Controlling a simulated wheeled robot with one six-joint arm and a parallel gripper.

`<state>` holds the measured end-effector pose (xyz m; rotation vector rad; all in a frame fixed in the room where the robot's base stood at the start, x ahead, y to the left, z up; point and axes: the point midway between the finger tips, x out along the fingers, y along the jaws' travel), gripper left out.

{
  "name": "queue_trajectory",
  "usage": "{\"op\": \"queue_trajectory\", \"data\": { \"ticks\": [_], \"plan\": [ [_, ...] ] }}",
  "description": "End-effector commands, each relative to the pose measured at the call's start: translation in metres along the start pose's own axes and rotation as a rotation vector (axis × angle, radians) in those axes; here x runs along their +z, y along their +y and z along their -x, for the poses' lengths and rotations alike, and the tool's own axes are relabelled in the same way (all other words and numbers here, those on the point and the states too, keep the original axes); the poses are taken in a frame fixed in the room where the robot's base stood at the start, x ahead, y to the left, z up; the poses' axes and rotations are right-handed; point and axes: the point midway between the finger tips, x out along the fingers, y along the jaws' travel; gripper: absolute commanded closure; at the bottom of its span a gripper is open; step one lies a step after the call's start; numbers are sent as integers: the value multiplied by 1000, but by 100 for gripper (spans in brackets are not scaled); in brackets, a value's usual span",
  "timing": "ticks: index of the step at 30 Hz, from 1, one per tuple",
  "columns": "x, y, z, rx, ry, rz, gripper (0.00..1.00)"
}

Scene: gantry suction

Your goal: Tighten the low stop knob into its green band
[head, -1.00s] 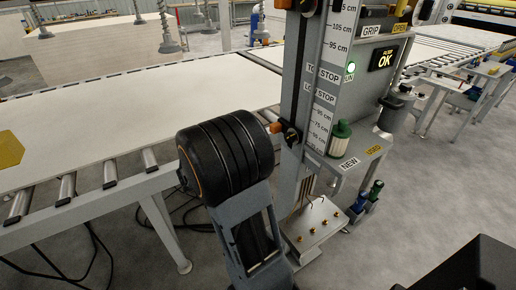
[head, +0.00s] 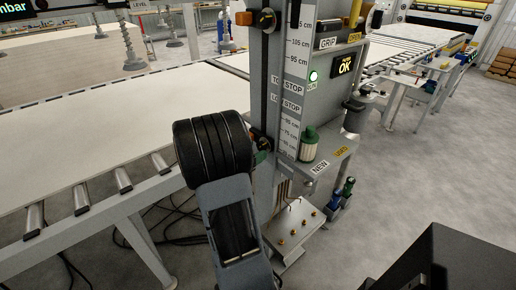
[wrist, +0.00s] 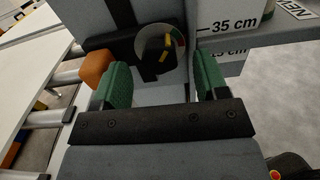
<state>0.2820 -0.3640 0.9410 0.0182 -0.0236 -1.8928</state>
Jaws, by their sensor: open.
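The low stop knob (wrist: 158,52) is a round dark knob with a yellow pointer mark in the wrist view. A coloured rim shows green and red at its right side; the pointer's exact place against the green band is unclear. An orange stop block (wrist: 97,67) sits to its left. My gripper (wrist: 163,83) is open, its green pads to the left and right of the knob's near side, with gaps visible. In the head view the knob (head: 261,142) is partly hidden by my arm, on the column beside the LOW STOP label (head: 291,105); my fingertips are mostly hidden there.
A second stop knob (head: 266,20) is higher on the column. A green-capped filter (head: 308,144) stands on the shelf at right. A roller conveyor with a pale board (head: 90,130) lies left. A small bench with brass knobs (head: 295,232) stands below.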

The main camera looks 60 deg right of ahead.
Motion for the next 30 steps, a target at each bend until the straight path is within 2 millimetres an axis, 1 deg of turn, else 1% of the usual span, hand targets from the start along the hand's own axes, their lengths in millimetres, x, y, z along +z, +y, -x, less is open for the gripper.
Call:
{"op": "queue_trajectory", "data": {
  "ticks": [3,6,17,30],
  "plan": [
    [0,-1,-11,-2,0,0,33],
    [0,0,-15,0,-1,0,33],
    [0,0,-18,1,0,0,33],
    [0,0,-18,0,0,0,75]
  ]
}}
